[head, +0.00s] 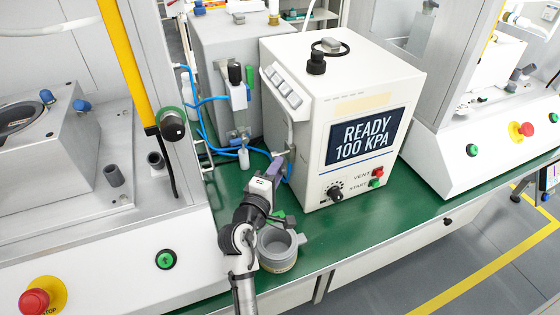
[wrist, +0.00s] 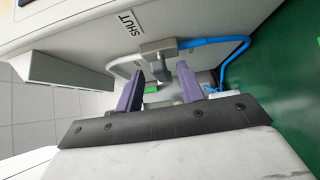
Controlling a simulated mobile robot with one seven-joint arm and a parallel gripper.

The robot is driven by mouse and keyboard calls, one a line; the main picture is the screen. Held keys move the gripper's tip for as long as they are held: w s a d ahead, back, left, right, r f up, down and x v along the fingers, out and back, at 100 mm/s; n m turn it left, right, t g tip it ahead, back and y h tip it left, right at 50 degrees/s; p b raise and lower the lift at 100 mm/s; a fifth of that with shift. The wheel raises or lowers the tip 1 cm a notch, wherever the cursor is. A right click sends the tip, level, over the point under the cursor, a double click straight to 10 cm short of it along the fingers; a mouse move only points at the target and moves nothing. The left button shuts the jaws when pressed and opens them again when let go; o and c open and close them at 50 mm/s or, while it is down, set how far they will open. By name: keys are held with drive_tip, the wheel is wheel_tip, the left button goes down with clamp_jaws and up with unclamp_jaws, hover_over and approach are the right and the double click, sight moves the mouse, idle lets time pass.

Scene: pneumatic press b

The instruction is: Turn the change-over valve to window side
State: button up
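In the wrist view a grey valve body (wrist: 158,48) sits on the side of the white unit, with a white tube entering from the left and a blue tube from the right. I take it for the change-over valve. A label reading SHUT (wrist: 131,24) is on the panel above it. My gripper (wrist: 160,70) has two purple fingers spread apart, one on each side below the valve. I cannot tell whether they touch it. In the head view my gripper (head: 274,167) is beside the left side of the white unit and hides most of the valve.
The white unit (head: 395,92) shows READY 100 KPA, with VENT and START buttons. A grey cup (head: 278,256) stands on the green bench (head: 330,238) beside my wrist. A regulator (head: 237,95) with blue tubes is left. A press with a yellow strip (head: 125,60) stands further left.

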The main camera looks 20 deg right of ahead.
drive_tip(key=shift+x, duration=1.3)
clamp_jaws()
drive_tip(key=shift+r+p, duration=0.1)
drive_tip(key=shift+p, duration=0.3)
